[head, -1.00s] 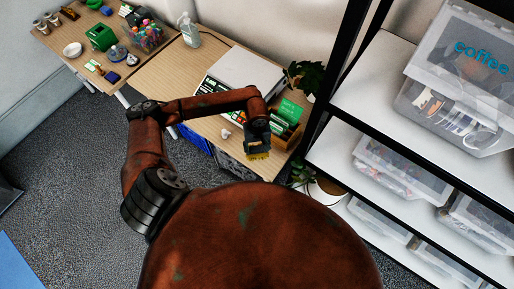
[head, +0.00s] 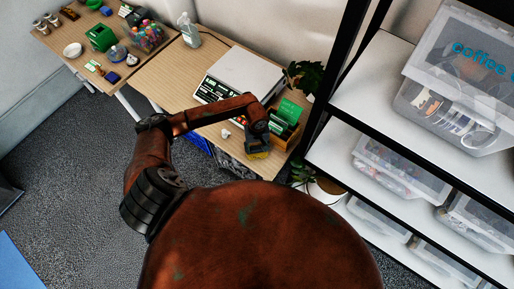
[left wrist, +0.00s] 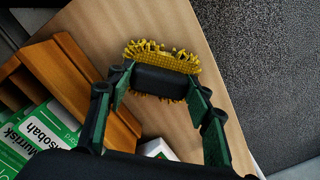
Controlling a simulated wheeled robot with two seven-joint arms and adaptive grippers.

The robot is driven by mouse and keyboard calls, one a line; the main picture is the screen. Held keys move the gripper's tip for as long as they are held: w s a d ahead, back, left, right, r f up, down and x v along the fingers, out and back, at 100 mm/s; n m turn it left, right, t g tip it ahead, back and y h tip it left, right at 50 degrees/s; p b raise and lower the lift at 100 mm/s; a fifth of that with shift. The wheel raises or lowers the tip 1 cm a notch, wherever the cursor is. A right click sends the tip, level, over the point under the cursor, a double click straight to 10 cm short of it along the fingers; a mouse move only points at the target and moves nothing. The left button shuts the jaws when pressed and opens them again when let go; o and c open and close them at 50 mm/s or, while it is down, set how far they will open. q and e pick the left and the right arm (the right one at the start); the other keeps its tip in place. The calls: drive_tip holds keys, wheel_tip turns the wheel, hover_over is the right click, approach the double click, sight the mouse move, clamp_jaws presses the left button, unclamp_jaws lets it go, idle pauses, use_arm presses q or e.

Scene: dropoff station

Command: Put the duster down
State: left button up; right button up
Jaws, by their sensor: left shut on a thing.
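A duster (left wrist: 161,59) with yellow chenille-like tufts and a dark middle shows in the left wrist view. My left gripper (left wrist: 160,85) is shut on it, with a green-padded finger at each end of the dark part. In the head view my left gripper (head: 257,147) is over the front edge area of the desk (head: 213,134), and the duster's yellow (head: 259,156) shows at its tip. I cannot tell whether the duster touches the desktop. My right gripper is not in view.
A wooden box with green-and-white cards (head: 288,112) stands right beside the gripper. A scale (head: 243,72) is behind it, and a small white object (head: 226,134) lies to its left. A black-framed shelf (head: 345,135) stands to the right.

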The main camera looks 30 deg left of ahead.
sight(257, 148)
use_arm(q)
drive_tip(key=o, duration=1)
drive_tip(key=shift+f, duration=0.1)
drive_tip(key=shift+r, duration=0.2)
wheel_tip(257, 148, up, 12)
drive_tip(key=shift+b, duration=0.35)
